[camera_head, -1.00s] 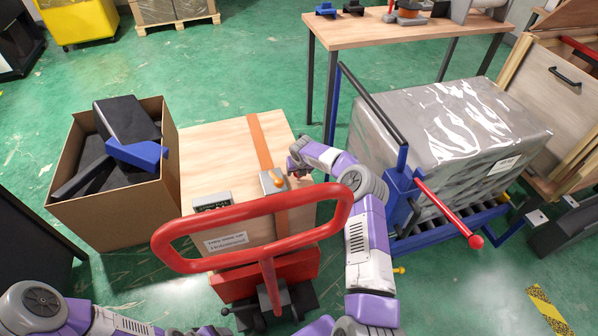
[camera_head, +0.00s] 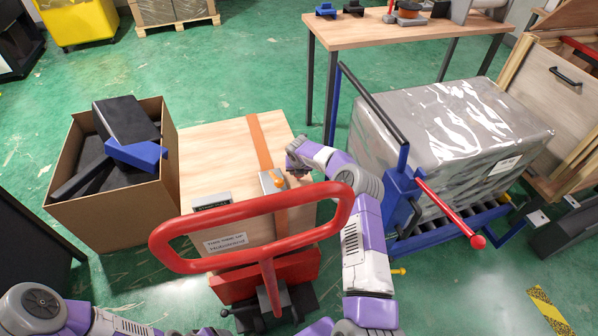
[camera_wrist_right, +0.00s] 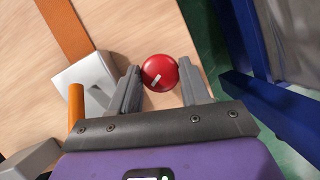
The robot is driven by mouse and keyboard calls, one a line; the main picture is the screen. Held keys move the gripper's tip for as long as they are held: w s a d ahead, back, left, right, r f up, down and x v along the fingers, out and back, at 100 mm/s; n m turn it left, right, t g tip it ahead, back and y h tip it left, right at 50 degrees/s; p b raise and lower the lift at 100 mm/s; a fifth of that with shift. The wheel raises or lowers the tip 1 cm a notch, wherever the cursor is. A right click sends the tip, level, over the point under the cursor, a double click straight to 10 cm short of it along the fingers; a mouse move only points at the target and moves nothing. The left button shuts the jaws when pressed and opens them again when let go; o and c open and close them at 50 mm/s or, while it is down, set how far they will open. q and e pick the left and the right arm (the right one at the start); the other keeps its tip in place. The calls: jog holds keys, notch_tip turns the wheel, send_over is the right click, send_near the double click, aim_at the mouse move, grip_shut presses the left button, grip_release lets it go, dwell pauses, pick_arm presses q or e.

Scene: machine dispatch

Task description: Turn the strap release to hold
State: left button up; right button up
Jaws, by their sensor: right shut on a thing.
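A red round knob (camera_wrist_right: 160,73) with a white pointer mark sits at the wooden crate's edge. The mark slants up to the right in the right wrist view. My right gripper (camera_wrist_right: 159,80) is shut on the knob, one finger on each side. In the head view my right gripper (camera_head: 297,172) hides the knob at the crate's right side. Beside it stands a grey block (camera_head: 269,181) with an orange lever (camera_head: 280,184); the lever also shows in the right wrist view (camera_wrist_right: 75,105). An orange strap (camera_head: 259,140) crosses the crate top (camera_head: 210,150). My left gripper is out of view.
A red loop handle (camera_head: 250,208) rises in front of the crate. A cardboard box (camera_head: 105,222) stands on the left. A blue frame (camera_head: 401,190) and a wrapped grey load (camera_head: 460,125) stand close on the right. A wooden table (camera_head: 400,32) is behind.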

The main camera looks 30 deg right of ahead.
jog(key=o, duration=1)
jog(key=p+v, duration=0.2)
jog(key=v, duration=0.5)
jog(key=shift+r, duration=0.25)
